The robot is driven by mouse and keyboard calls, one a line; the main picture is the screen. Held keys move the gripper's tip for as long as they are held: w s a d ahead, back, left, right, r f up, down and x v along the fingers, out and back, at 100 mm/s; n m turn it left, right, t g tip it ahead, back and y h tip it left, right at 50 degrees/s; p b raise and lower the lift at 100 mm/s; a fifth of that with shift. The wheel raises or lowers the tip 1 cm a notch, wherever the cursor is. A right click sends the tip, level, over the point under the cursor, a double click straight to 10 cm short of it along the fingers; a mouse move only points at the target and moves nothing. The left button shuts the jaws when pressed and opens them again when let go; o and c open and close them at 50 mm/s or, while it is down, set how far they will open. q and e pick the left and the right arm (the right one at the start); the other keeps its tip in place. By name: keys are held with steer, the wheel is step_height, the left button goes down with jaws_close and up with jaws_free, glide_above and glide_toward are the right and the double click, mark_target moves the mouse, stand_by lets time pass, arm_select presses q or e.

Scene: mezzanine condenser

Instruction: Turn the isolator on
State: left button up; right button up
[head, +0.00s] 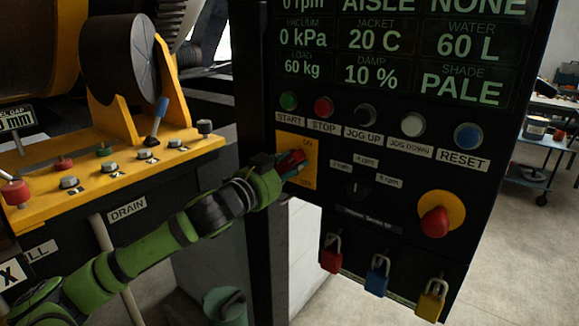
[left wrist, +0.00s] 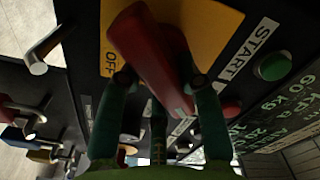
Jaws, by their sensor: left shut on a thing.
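The isolator is a red handle (head: 292,160) on a yellow plate (head: 310,166) at the left edge of the black panel. ON is printed near the plate's top; the lower label is too small to read in the head view. The handle lies roughly sideways, slightly tilted. My left gripper (head: 282,170) reaches in from the left and is shut on the handle. In the left wrist view the red handle (left wrist: 150,55) sits between the fingers of my gripper (left wrist: 165,95), with OFF on the yellow plate (left wrist: 205,25) beside it. My right gripper is not in view.
A row of push buttons, with the green START button (head: 289,101), runs above the isolator. A selector knob (head: 356,187), a red emergency stop (head: 434,220) and padlocks, one blue (head: 377,278), are right and below. A yellow valve block (head: 120,180) stands left.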

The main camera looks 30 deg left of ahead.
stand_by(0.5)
arm_select(q)
steer(key=o, duration=1.1)
steer(key=shift+o, duration=0.2)
steer(key=shift+s, duration=0.1)
steer(key=shift+s+a+f, duration=0.1)
steer(key=shift+s, duration=0.4)
steer(key=s, duration=1)
steer(key=shift+s+a, duration=0.35)
steer(key=shift+s, duration=0.05)
